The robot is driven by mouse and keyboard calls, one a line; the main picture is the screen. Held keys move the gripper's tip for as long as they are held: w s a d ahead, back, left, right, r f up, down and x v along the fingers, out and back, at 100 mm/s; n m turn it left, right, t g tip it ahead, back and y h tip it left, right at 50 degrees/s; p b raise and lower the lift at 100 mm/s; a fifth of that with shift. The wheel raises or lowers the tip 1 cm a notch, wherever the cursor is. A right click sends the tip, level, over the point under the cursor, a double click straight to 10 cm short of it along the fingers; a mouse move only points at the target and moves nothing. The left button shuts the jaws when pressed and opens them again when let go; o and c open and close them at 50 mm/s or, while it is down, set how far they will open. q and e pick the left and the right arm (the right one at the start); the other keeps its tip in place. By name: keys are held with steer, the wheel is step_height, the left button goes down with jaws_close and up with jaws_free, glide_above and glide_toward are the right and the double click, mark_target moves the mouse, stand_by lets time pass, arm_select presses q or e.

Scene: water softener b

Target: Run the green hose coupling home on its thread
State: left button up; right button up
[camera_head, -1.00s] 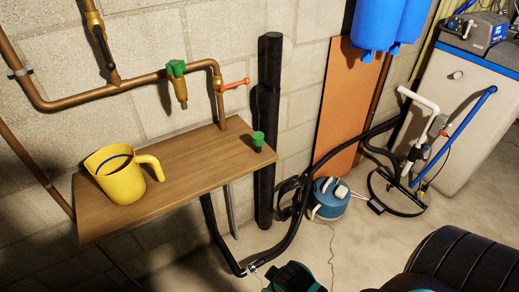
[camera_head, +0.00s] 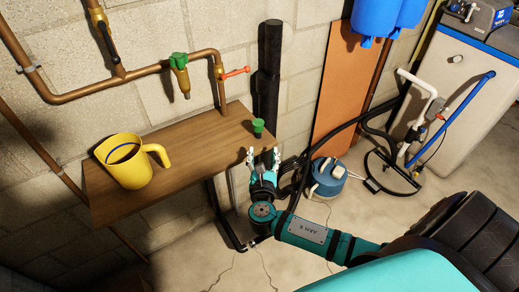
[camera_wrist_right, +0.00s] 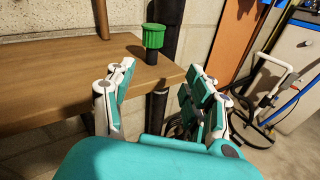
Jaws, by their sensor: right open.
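The green hose coupling (camera_head: 258,126) stands upright on the right end of the wooden shelf (camera_head: 200,150). It also shows in the right wrist view (camera_wrist_right: 153,38), with a ribbed green top and a dark lower part. My right gripper (camera_head: 263,159) is open and empty at the shelf's front right edge, just short of the coupling. In the wrist view its fingers (camera_wrist_right: 158,85) are spread on either side below the coupling, not touching it. A brass tap with a green handle (camera_head: 179,72) hangs from the copper pipe above the shelf. My left gripper is not in view.
A yellow jug (camera_head: 128,162) stands on the shelf's left part. A red-handled valve (camera_head: 235,72) sits above the shelf's right side. A black vertical pipe (camera_head: 270,80) rises behind its right end. A blue vacuum (camera_head: 326,177) and black hose lie on the floor.

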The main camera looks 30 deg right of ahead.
mark_target(258, 130)
steer(key=w+n, duration=0.1)
steer(key=w+r+n+t, duration=0.1)
steer(key=n, duration=0.1)
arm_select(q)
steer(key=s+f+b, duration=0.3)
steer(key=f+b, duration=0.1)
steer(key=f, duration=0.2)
arm_select(e)
steer(key=x, duration=0.8)
steer(key=shift+w+d, duration=0.15)
steer(key=shift+w, duration=0.1)
steer(key=shift+c, duration=0.2)
steer(key=shift+r, duration=0.1)
steer(key=shift+c, duration=1.1)
steer(key=shift+s, duration=0.15)
jaws_close()
arm_select(q)
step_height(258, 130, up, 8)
steer(key=p, duration=0.7)
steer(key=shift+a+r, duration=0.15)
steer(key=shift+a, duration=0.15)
arm_select(e)
step_height(258, 130, up, 8)
steer(key=shift+f, duration=0.2)
